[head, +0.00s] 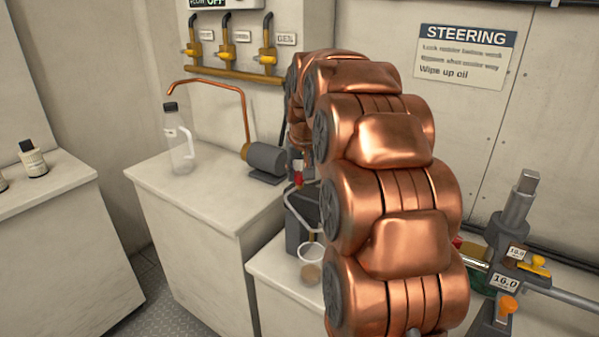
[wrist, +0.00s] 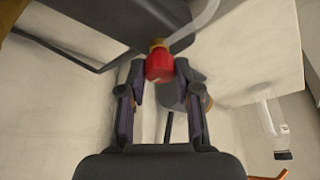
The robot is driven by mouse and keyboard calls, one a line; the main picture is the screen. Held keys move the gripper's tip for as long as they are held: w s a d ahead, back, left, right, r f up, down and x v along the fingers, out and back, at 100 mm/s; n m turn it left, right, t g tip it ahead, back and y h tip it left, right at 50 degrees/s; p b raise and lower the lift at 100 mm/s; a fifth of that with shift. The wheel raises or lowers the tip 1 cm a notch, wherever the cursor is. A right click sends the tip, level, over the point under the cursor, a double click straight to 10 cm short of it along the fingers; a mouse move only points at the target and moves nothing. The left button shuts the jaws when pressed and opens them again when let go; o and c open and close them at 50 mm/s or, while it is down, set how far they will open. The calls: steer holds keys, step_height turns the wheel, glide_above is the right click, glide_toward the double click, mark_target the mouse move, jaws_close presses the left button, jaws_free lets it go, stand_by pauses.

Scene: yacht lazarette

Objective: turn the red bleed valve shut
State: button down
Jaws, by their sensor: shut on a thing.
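The red bleed valve (wrist: 159,66) is a rounded red knob on a brass-coloured stem, at the top middle of the wrist view. My gripper (wrist: 160,72) has one finger on each side of the knob and is shut on it. A clear bent tube (wrist: 194,26) runs from beside the stem. The valve sits by a dark housing (wrist: 95,18). In the head view my copper arm hides most of this spot. The dark housing (head: 297,228) and a tube show left of the arm. The valve's exact turn angle cannot be told.
A clear cup (head: 311,254) with brownish liquid stands on the low cabinet below the tube. A bottle (head: 178,141) and a grey motor (head: 265,160) stand on the cabinet left. Yellow-handled valves (head: 267,54) line the wall. A steering ram (head: 512,215) is at right.

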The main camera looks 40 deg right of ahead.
steer(key=c, duration=0.8)
jaws_free()
steer(key=v, duration=1.2)
